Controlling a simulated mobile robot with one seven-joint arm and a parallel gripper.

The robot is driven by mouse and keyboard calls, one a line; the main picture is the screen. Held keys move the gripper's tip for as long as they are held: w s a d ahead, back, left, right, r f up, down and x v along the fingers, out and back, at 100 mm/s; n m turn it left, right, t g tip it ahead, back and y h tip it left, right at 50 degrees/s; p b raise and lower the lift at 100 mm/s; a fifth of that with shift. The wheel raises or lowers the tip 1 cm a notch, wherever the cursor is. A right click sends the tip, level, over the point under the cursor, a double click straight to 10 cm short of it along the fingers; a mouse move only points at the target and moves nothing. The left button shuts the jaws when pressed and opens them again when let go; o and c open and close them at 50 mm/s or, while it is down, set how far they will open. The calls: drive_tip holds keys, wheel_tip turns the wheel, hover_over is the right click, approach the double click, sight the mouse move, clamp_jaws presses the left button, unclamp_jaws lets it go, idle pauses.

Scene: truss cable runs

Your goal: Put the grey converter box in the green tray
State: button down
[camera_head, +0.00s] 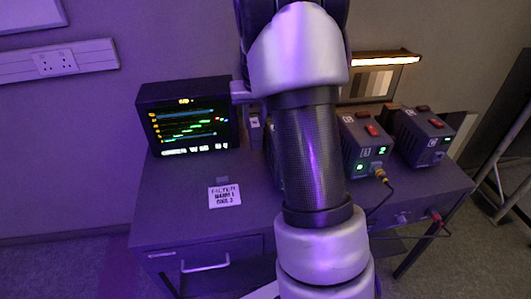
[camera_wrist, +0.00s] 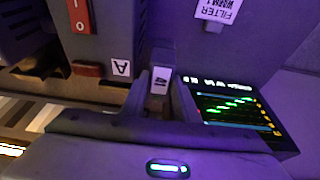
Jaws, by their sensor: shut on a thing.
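In the wrist view my gripper (camera_wrist: 160,98) is shut on a small, upright grey box with a white label (camera_wrist: 161,80), which I take as the grey converter box. The two fingers stand on either side of it. In the head view this box (camera_head: 255,130) shows just right of the monitor, at the back of the desk, partly hidden by my arm. I cannot tell whether it touches the desk. My fingers are mostly hidden behind my arm in the head view. No green tray is visible in either view.
A monitor (camera_head: 187,122) stands left of the held box. Larger switch boxes marked B (camera_head: 363,145) and C (camera_head: 424,138) stand right; one marked A (camera_wrist: 105,45) is close by. A cable hangs from B. A filter note (camera_head: 225,196) lies on the desk's clear front left.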

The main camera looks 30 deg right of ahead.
wheel_tip(320, 180, down, 12)
drive_tip(key=shift+f+b, duration=0.1)
drive_tip(key=shift+b, duration=0.35)
drive_tip(key=shift+f, duration=0.25)
drive_tip(key=c, duration=1.7)
unclamp_jaws()
drive_tip(key=shift+r, duration=0.1)
drive_tip(key=shift+o, duration=0.2)
drive_tip(key=shift+r, duration=0.1)
